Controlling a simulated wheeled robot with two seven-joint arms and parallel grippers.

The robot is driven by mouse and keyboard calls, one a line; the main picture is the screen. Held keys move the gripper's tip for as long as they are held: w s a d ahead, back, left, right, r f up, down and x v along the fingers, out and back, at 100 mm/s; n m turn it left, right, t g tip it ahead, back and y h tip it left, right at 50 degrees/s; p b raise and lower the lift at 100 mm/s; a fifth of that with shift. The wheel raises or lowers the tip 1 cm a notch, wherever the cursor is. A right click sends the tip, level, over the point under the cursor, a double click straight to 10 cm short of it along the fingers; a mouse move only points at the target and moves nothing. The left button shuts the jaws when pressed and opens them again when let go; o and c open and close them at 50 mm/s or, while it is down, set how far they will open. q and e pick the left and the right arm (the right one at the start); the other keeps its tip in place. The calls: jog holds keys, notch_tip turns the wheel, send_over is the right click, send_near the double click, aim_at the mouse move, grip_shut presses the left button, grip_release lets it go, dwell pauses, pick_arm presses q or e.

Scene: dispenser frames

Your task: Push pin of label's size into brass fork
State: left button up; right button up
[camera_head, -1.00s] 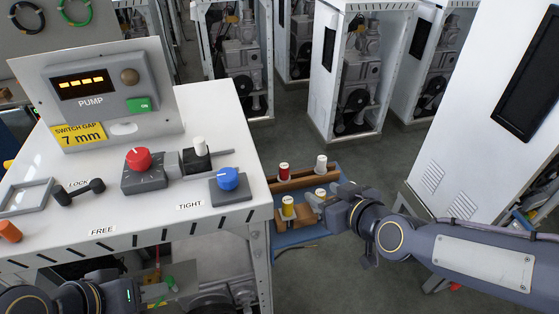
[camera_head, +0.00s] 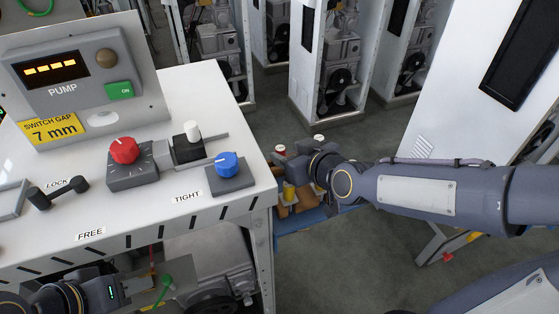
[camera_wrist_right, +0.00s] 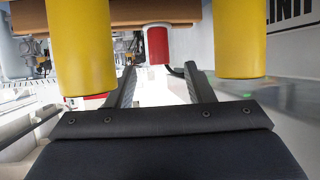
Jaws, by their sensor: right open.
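The label (camera_head: 51,131) on the panel reads "SWITCH GAP 7 mm". Pins stand in a rack right of the bench: a red pin (camera_head: 280,151), a white pin (camera_head: 319,140) and a yellow pin (camera_head: 289,193) show in the head view. My right gripper (camera_head: 297,172) is among them and hides part of the rack. In the right wrist view its fingers (camera_wrist_right: 160,80) are open and empty. The red pin (camera_wrist_right: 158,46) is ahead between the fingertips; yellow pins flank the fingers. My left gripper (camera_head: 112,294) is low by the bench front, fingers unclear. I cannot make out the brass fork.
The white bench (camera_head: 130,210) carries a red knob (camera_head: 123,151), a blue knob (camera_head: 227,163) and a dark lock handle (camera_head: 58,190). A blue tray (camera_head: 290,224) lies under the rack. A white cabinet (camera_head: 470,110) stands at right. Open floor lies behind the rack.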

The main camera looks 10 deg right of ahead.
jog(key=shift+x, duration=0.85)
jog(key=shift+w+a+f+b, duration=0.1)
jog(key=shift+w+f+b, duration=0.1)
jog(key=shift+w+b, duration=0.2)
pick_arm(q)
jog(key=shift+f, duration=0.75)
pick_arm(e)
jog(key=shift+s+r, duration=0.1)
